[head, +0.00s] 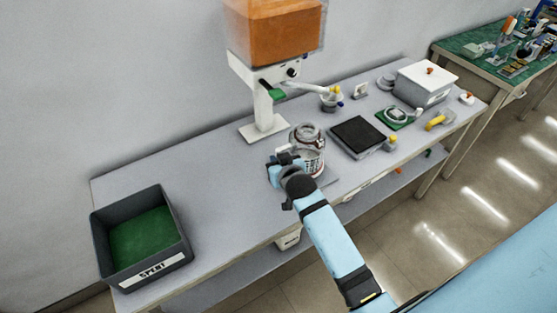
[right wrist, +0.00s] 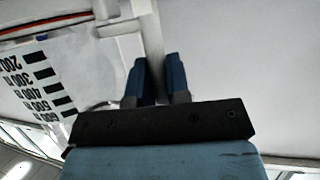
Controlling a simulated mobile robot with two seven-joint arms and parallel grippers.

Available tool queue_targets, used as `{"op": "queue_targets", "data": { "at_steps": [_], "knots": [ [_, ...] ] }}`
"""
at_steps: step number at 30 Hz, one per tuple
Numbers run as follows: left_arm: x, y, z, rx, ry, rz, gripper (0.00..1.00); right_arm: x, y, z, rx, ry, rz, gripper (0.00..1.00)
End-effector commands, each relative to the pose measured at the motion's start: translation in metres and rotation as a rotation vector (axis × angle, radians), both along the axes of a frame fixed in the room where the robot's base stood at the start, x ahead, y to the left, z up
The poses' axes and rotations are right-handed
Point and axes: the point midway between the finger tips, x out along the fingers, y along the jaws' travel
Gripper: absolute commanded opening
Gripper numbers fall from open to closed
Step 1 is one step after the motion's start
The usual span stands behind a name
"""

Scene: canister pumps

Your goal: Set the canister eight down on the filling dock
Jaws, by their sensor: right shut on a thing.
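A clear canister (head: 308,150) with a pale, red-marked label is in front of the dispenser in the head view. My right gripper (head: 284,162) is shut on its left side. In the right wrist view the canister (right wrist: 40,85) shows black scale marks with numbers, and the gripper fingers (right wrist: 158,82) close around a pale part of it. No number eight can be read on it. A thin grey plate (head: 328,178), perhaps the filling dock, shows partly under the canister. I cannot tell whether the canister touches it. My left gripper is not in view.
The dispenser (head: 262,95) with an orange tank stands behind the canister. A dark square pad (head: 357,136), a small cup (head: 331,101) and a white lidded box (head: 425,84) are to the right. A grey SPENT bin (head: 183,245) stands at left. The table between bin and dispenser is clear.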

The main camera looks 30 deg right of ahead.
Motion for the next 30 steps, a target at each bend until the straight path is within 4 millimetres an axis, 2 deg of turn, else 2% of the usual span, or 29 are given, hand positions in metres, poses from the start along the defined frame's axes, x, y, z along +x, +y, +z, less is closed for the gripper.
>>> {"op": "queue_targets", "data": {
  "at_steps": [26, 27, 30],
  "knots": [
    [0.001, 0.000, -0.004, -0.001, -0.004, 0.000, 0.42, -0.002, 0.004, -0.021, 0.006, 0.005, 0.001, 0.00],
    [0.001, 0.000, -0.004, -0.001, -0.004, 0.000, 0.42, -0.002, 0.004, -0.020, 0.006, 0.005, 0.001, 0.26],
    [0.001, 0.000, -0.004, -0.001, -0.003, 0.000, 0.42, -0.003, 0.004, -0.021, 0.007, 0.006, 0.001, 0.46]
  ]
}}
